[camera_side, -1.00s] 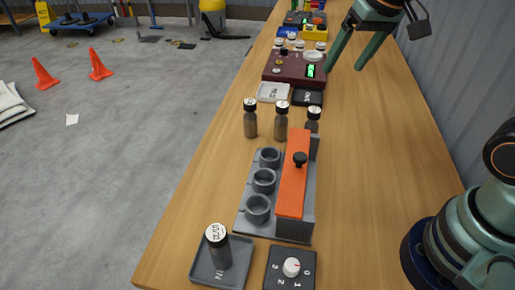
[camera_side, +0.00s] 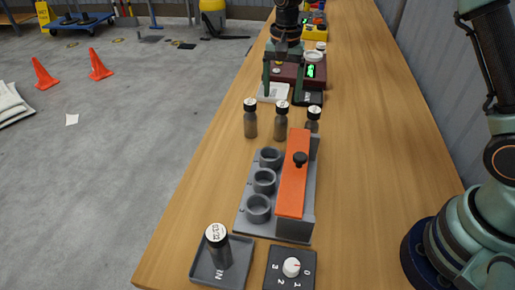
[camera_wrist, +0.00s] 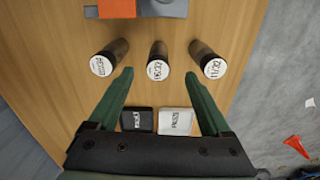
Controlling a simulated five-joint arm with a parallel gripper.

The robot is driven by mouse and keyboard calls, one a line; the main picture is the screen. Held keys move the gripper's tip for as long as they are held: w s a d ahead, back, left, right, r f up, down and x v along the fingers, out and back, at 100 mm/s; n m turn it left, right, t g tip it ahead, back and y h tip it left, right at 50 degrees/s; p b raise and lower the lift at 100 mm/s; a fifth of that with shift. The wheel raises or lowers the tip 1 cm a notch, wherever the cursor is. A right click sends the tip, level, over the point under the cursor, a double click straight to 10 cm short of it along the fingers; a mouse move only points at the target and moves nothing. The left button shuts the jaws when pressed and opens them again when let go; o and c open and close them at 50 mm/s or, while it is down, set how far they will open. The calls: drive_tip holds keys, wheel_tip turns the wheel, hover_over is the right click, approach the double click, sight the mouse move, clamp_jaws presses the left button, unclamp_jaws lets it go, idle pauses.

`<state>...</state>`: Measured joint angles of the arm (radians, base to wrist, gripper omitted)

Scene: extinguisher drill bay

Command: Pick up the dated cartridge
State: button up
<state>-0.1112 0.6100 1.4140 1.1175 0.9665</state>
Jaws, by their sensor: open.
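Three dark cartridges with white, printed caps stand upright in a row: left (camera_side: 250,121), middle (camera_side: 281,124) and right (camera_side: 313,118) in the side view. The wrist view shows them mirrored, with the middle cap (camera_wrist: 157,69) between my fingertips in the picture and the others outside. A fourth cartridge (camera_side: 217,248) with a date-like print on its cap stands in the grey IN tray (camera_side: 200,272).
A grey rack (camera_side: 258,209) with three round cups and an orange bar (camera_side: 293,190) stands in front of the row. A numbered dial box (camera_side: 290,268) is at the near edge. Behind the row lie a white plate (camera_wrist: 175,121) and a black plate (camera_wrist: 137,121).

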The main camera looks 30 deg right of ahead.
sight(282, 105)
wheel_tip(282, 105, down, 6)
drive_tip(key=shift+r, duration=0.2)
drive_tip(key=shift+w+d+f, duration=0.1)
drive_tip(key=shift+d+f, duration=0.05)
drive_tip(key=shift+f, duration=1.2)
drive_tip(key=shift+d+f, duration=0.15)
drive_tip(key=shift+f, duration=1.15)
clamp_jaws()
